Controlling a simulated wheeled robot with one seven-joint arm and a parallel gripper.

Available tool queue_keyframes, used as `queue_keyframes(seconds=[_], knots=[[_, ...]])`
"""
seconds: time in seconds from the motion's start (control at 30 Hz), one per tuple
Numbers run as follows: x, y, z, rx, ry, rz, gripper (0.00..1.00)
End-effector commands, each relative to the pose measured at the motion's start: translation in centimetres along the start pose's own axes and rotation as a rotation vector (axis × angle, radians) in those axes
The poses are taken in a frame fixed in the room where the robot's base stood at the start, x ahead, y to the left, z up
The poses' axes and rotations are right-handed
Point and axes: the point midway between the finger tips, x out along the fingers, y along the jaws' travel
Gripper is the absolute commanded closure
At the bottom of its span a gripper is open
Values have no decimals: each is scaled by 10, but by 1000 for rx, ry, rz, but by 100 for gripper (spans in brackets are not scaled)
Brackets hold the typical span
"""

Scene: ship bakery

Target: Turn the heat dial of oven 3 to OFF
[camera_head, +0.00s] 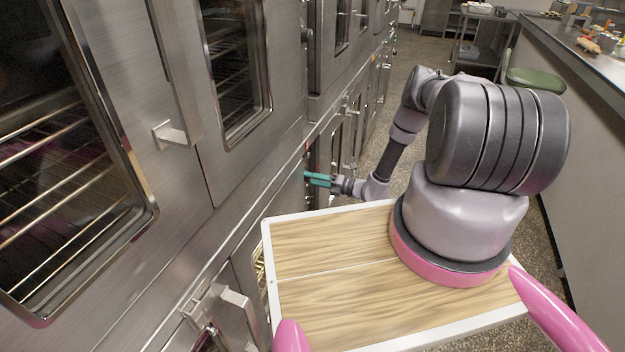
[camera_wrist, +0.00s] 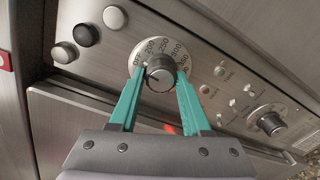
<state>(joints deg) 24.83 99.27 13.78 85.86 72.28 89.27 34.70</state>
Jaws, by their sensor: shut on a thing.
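The heat dial (camera_wrist: 161,66) is a dark round knob on a pale scale ring, on a steel oven panel in the wrist view. The ring (camera_wrist: 150,46) reads OFF at its left, then 200, 250 and 300 clockwise. The knob's pointer is too small to read surely. My gripper (camera_wrist: 160,75) has one teal finger on each side of the knob and is shut on it. In the head view my gripper (camera_head: 318,179) reaches the oven front; the dial is hidden there. No oven number is legible.
A second dial (camera_wrist: 270,122) sits lower right on the panel, with small switches (camera_wrist: 222,72) between. Several round buttons (camera_wrist: 86,35) lie upper left. Steel oven doors (camera_head: 180,80) line the left; a counter (camera_head: 570,50) and green stool (camera_head: 535,78) stand right of the aisle.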

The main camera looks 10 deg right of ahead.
Motion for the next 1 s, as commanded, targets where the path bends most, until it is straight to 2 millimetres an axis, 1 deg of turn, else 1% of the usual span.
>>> queue_keyframes(seconds=[0.3,0.77,0.8,0.83,0.87,1.0], knots=[[-2,-2,-2,-92,-1,-6,100],[-2,-2,-2,-105,-1,-7,100],[-2,-2,-2,-105,-1,-7,45],[-2,-2,-2,-105,-1,-7,34],[-2,-2,-2,-105,-1,-6,24],[-1,-2,-1,-105,-2,-5,24]])
